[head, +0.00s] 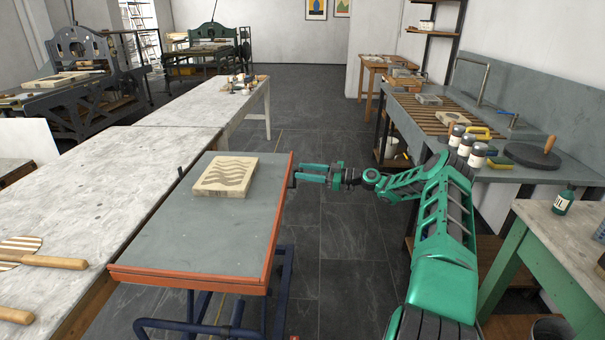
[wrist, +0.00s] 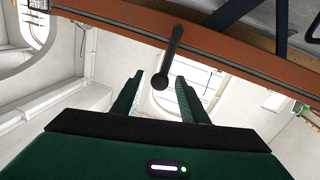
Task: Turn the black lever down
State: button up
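The black lever (wrist: 170,57) shows in the wrist view as a dark bar with a round knob at its end. It sits at the orange-red edge (wrist: 215,60) of the cart top. My gripper (wrist: 158,85) is open, and the lever's knob lies between its two fingers in the picture. I cannot tell whether a finger touches it. In the head view my gripper (head: 304,174) is at the right edge of the lift cart (head: 205,245), with the fingers pointing left at that edge. The lever is small and dark there and mostly hidden by the fingers.
A pale stone slab (head: 225,176) with a wavy pattern lies on the cart top. A long grey table (head: 130,165) stands left of the cart. A bench (head: 445,125) with jars and a dark disc is at the right. The dark floor between is clear.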

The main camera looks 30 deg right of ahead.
jog(key=shift+w+a, duration=0.5)
jog(key=shift+a, duration=0.05)
